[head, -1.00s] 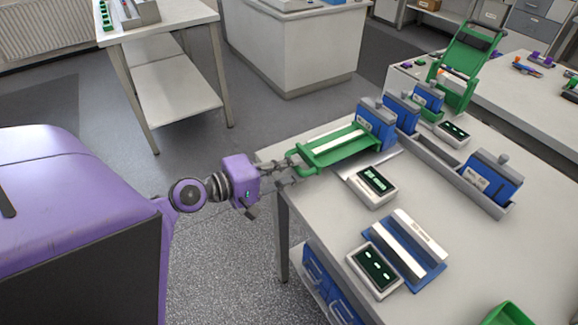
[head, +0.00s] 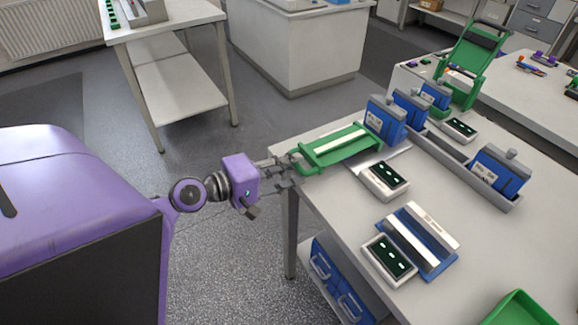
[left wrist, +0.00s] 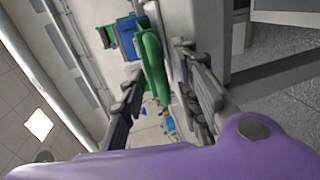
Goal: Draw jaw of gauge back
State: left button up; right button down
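The gauge stands on the near left edge of the workbench. Its long green jaw (head: 342,146) has a pale strip and ends on the left in a green loop handle (head: 299,168). The jaw's right end is beside a blue block (head: 385,122) with a label. My left gripper (head: 287,170) is at the handle, just off the table edge. In the left wrist view the handle (left wrist: 152,68) runs between the two fingers, which look closed on its sides. The exact contact is partly hidden. My right gripper is not in view.
In front are a blue and white device (head: 420,238) and another readout (head: 389,258). A grey rail (head: 452,148) with blue blocks crosses the bench. Open floor lies left of the bench.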

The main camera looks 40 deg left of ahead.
pick_arm(q)
jog(key=v, duration=1.2)
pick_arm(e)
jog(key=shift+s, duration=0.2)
